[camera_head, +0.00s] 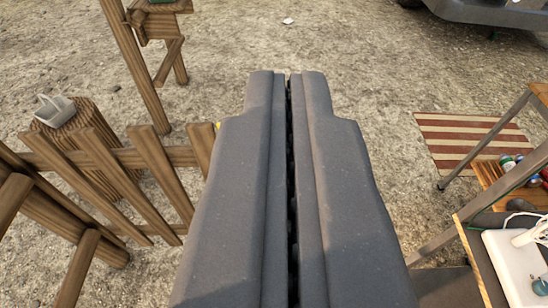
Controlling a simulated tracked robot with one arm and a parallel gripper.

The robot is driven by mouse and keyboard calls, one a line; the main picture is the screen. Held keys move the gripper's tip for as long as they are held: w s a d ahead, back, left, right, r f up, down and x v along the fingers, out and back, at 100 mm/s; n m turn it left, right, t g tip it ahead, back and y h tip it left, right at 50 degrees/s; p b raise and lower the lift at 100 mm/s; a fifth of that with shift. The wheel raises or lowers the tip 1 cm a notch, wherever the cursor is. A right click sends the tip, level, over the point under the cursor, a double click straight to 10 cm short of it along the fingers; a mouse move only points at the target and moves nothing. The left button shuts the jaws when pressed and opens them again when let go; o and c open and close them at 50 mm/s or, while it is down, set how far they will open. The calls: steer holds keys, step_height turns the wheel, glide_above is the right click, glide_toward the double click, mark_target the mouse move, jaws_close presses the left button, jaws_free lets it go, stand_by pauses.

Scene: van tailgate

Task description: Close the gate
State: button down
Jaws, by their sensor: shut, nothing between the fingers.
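The wooden gate (150,163) stands at the left, made of slanted brown slats on rails. Its left side meets a thick post and rails at the left edge. Its right end is close beside my gripper, and part of it may be hidden behind the finger. A tall wooden post (133,62) stands beyond it, and a gap of ground shows between them. My gripper (288,75) fills the middle of the view, fingers together and empty, pointing away over the ground. I cannot tell whether it touches the gate.
A stump (82,118) with a small grey metal object on it stands behind the gate. At the right are a metal-legged table (474,262) and a striped mat (468,137). A vehicle (485,10) is at the top right. Gravel ahead is mostly clear.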

steer(key=w+f+b, duration=0.1)
steer(key=w+f, duration=0.5)
steer(key=f, duration=0.3)
steer(key=w+f+t+b, duration=0.1)
steer(key=w+f, duration=0.5)
steer(key=f, duration=0.4)
steer(key=w+f, duration=0.6)
steer(key=f, duration=0.3)
step_height(320, 180, down, 29)
steer(key=w+t+y+b, duration=0.1)
steer(key=w+b, duration=0.1)
steer(key=w+a+b, duration=0.1)
steer(key=w+b, duration=0.3)
steer(key=w, duration=1)
steer(key=shift+a+n, duration=0.15)
steer(key=shift+n, duration=0.25)
steer(key=shift+w+r, duration=0.1)
steer(key=shift+r, duration=0.05)
